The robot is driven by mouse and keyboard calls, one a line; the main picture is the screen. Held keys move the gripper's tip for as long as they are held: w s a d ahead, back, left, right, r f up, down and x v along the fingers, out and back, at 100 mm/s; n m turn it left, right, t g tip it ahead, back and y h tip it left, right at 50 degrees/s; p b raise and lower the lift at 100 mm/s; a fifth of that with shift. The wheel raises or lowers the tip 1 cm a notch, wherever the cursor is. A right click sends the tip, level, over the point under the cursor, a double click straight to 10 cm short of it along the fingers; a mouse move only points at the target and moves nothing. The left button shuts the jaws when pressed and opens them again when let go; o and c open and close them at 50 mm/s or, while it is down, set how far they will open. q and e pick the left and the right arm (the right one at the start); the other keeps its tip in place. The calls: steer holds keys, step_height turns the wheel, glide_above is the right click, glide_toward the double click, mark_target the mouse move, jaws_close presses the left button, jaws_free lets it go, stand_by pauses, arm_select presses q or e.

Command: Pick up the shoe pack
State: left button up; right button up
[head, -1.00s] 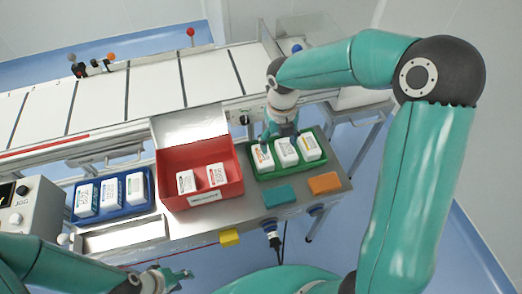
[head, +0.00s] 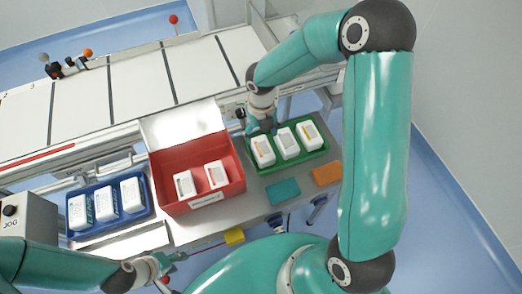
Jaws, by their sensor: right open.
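White packs with small printed labels stand in a green tray (head: 288,163), a red box (head: 206,205) and a blue tray (head: 112,220). The labels are too small to read, so I cannot tell which is the shoe pack. My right gripper (head: 262,130) is open and points down at the back left of the green tray, just behind its leftmost pack (head: 263,151). Its fingertips are partly hidden and I cannot tell whether they touch the pack. My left gripper (head: 165,265) is low at the front, away from all packs; its jaw opening is unclear.
A white segmented conveyor (head: 140,80) runs behind the metal bench. The red box's raised lid (head: 185,128) stands left of my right gripper. Teal (head: 283,192), orange (head: 327,174) and yellow (head: 234,236) blocks lie along the front. A control box (head: 25,222) is at left.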

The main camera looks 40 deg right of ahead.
mark_target(262, 148)
steer(key=shift+d+f, duration=0.2)
steer(key=shift+f, duration=3.7)
steer(key=c, duration=1)
steer(key=shift+r, duration=0.1)
